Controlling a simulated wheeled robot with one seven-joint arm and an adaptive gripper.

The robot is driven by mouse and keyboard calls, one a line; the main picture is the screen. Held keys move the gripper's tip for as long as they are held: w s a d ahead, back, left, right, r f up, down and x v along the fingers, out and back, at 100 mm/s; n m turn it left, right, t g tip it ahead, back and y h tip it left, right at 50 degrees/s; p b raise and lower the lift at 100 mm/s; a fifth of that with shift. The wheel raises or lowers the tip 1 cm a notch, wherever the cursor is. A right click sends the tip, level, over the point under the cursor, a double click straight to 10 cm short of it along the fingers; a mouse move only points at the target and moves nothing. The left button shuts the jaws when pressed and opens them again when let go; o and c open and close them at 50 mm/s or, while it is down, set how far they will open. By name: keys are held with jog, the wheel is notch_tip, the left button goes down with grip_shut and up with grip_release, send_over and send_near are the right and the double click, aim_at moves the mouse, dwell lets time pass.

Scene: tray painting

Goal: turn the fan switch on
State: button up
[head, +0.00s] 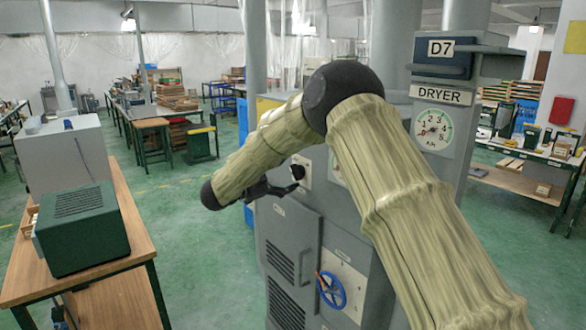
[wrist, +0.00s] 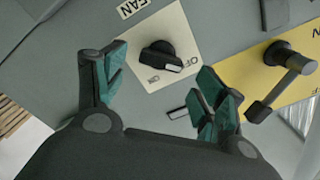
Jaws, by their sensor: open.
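The fan switch (wrist: 158,56) is a black rotary knob on a cream plate (wrist: 180,30) under a FAN label. Its white-marked end points right, toward the OFF lettering; ON is printed below the knob. In the head view a black knob on a pale plate (head: 305,175), likely this switch, is partly hidden by my gripper. My gripper (wrist: 158,92) is open and empty. Its teal-padded fingers spread below and to either side of the knob, with no contact visible. In the head view my gripper (head: 268,187) shows dark beside the grey cabinet.
A black crank handle (wrist: 285,70) on a yellow plate stands right of the switch in the wrist view. A blue handwheel (head: 331,289) and a vented door (head: 288,260) are lower on the dryer cabinet. A wooden bench (head: 130,235) with a green box stands left.

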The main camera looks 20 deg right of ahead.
aim_at(294, 173)
jog(key=shift+p+x, duration=0.55)
jog(key=shift+x, duration=1.15)
jog(key=shift+f, duration=0.1)
jog(key=c, duration=1)
